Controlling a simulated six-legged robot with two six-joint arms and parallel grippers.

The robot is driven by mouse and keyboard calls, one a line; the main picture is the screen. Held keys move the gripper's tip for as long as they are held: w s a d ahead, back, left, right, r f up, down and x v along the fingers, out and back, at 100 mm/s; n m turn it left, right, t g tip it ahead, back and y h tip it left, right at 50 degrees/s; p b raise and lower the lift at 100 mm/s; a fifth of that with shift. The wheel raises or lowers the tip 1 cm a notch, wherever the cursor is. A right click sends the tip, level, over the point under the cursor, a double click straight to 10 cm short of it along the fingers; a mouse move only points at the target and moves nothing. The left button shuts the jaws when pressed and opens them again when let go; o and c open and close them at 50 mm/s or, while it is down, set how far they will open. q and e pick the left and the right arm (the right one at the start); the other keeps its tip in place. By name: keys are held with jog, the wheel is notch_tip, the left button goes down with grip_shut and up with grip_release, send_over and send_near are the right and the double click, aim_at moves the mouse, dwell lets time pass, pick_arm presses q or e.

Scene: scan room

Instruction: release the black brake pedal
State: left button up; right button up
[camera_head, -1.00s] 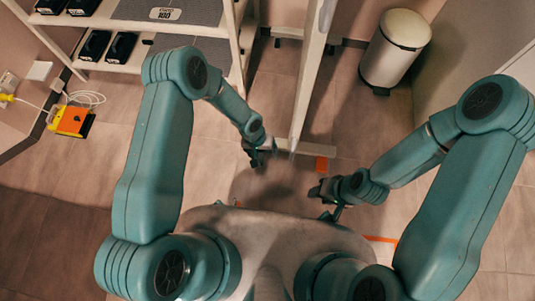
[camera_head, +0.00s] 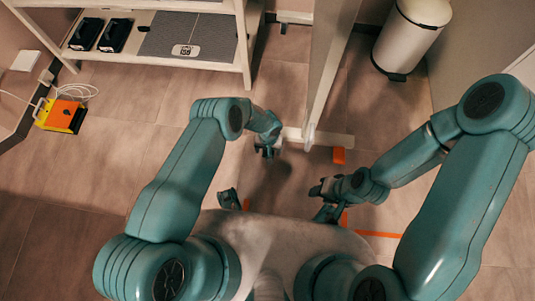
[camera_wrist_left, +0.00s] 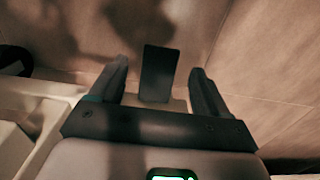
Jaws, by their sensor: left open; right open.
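The black brake pedal (camera_wrist_left: 158,73) shows in the left wrist view as a flat, dark, upright-looking plate. It lies between and beyond the two fingers of my left gripper (camera_wrist_left: 156,85), which are apart with a gap on each side of it. In the head view my left gripper (camera_head: 267,153) is low by the left end of the stand's pale foot bar, and it seems to hide the pedal there. An orange pedal (camera_head: 339,155) sits by the right part of that bar. My right gripper (camera_head: 318,190) is open and empty, right of centre.
A tall pale panel stand (camera_head: 322,70) rises beyond my left gripper on its foot bar (camera_head: 325,138). A white bin (camera_head: 408,38) stands at back right, a shelf (camera_head: 165,62) at back left. A yellow-orange box (camera_head: 60,115) with a cable is at left. Floor left of centre is clear.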

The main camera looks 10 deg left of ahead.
pick_arm(q)
notch_tip(320, 180, down, 3)
jog(key=shift+f+b, duration=0.2)
jog(key=shift+b, duration=0.35)
grip_shut()
